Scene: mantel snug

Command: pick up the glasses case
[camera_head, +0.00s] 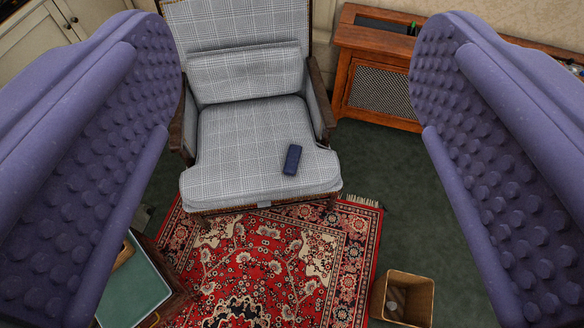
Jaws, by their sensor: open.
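A small dark blue glasses case (292,160) lies on the seat of a grey checked armchair (235,135), toward the seat's front right. My gripper (295,110) is open and empty. Its two purple, knobbly fingers stand wide apart at the left and right of the view. The case shows between them, well beyond the fingertips and below. Nothing covers the case.
The armchair has dark wooden arms and a backrest behind the seat. A red patterned rug (275,265) lies before it. A wooden cabinet with a mesh panel (380,92) stands behind right, a bin (402,300) at lower right, a green-topped table (135,290) at lower left.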

